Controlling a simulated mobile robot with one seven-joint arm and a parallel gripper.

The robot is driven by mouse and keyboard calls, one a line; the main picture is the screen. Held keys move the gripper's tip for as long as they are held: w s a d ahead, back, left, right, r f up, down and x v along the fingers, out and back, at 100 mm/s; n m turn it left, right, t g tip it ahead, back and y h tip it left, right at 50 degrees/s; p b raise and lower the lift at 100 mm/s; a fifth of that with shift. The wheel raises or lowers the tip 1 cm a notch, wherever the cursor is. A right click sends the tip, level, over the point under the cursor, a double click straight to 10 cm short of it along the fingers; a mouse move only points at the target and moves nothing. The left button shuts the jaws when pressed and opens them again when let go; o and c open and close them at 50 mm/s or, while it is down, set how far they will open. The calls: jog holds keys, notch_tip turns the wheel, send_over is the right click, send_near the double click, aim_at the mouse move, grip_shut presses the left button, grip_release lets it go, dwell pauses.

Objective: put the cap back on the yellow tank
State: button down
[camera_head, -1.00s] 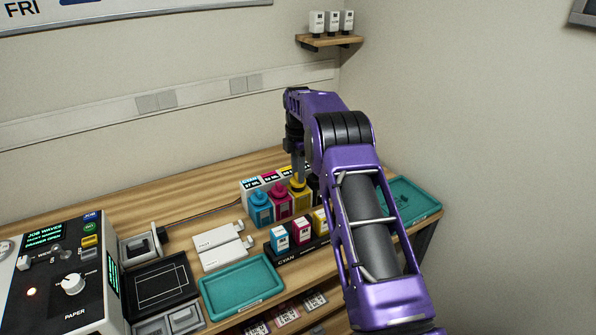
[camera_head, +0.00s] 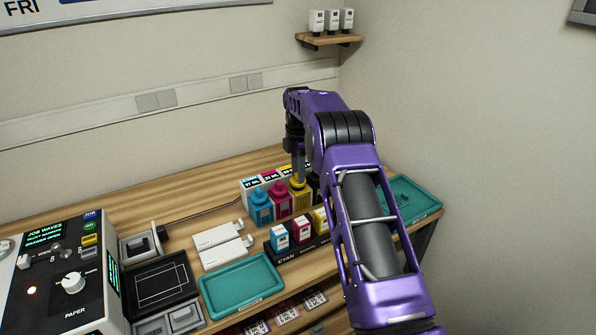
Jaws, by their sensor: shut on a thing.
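The yellow tank (camera_head: 300,198) stands at the right end of a row of tanks on the wooden bench, beside the magenta and cyan ones. My gripper (camera_head: 298,176) points down right over the top of the yellow tank. It is shut on the yellow cap (camera_head: 298,183), which is small and partly covered by the fingers. The cap is at the tank's top; I cannot tell whether it is seated or just above the opening. My arm hides what lies right of the tank.
The magenta tank (camera_head: 281,200) and cyan tank (camera_head: 261,207) stand close on the left. A rack of small cartridges (camera_head: 302,231) is in front. A teal tray (camera_head: 243,284) lies at front left, another teal tray (camera_head: 413,199) at right. A labelled white panel stands behind the tanks.

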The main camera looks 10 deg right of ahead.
dwell(0.3)
jog(key=shift+c, duration=0.2)
grip_release()
jog(key=shift+r, duration=0.15)
jog(key=shift+r, duration=3.35)
grip_shut()
